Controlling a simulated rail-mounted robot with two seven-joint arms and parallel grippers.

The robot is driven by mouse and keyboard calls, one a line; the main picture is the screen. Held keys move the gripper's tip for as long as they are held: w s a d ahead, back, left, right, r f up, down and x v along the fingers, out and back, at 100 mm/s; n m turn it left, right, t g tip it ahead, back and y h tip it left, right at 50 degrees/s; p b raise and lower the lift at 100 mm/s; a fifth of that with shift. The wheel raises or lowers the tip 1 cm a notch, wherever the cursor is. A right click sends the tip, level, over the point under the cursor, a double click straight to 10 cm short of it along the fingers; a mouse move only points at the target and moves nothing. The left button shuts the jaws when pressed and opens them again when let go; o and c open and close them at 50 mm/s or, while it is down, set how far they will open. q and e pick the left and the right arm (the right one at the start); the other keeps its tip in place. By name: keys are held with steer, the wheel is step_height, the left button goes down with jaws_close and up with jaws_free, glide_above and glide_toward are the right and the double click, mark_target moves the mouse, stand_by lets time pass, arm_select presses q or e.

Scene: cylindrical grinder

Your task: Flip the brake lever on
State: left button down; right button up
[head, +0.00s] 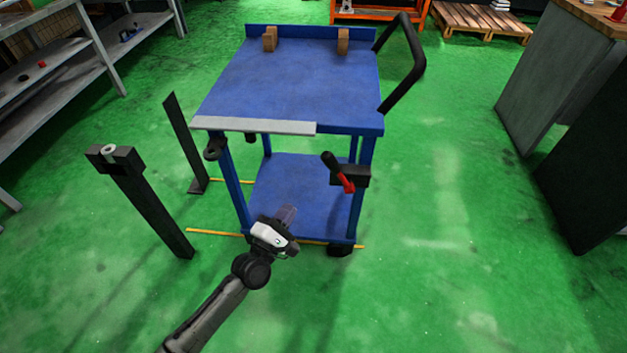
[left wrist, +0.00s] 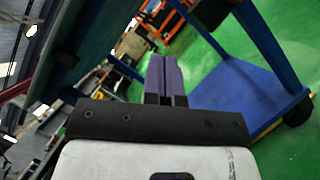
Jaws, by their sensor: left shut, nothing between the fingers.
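The brake lever (head: 347,184) is a red and black handle on a black bracket at the front right leg of the blue cart (head: 300,85). It slants down to the right in the head view, with its red end lowest. My left gripper (head: 287,214) is in front of the cart, lower left of the lever and apart from it. Its purple fingers (left wrist: 165,78) are together with nothing between them in the left wrist view. I cannot make out the lever in the left wrist view. My right gripper is in neither view.
A black post (head: 150,200) stands left of the cart, with a thinner dark post (head: 185,140) behind it. Yellow lines (head: 215,232) mark the floor by the cart. Grey shelves (head: 60,85) are at the left, a dark cabinet (head: 545,85) at the right. Green floor right of the cart is clear.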

mark_target(339, 172)
arm_select(q)
steer(key=s+d+r+b+x, duration=0.1)
steer(key=b+x, duration=0.3)
steer(key=x, duration=0.8)
steer(key=shift+d+r, duration=0.25)
steer(key=shift+d, duration=0.5)
steer(key=shift+w, duration=0.1)
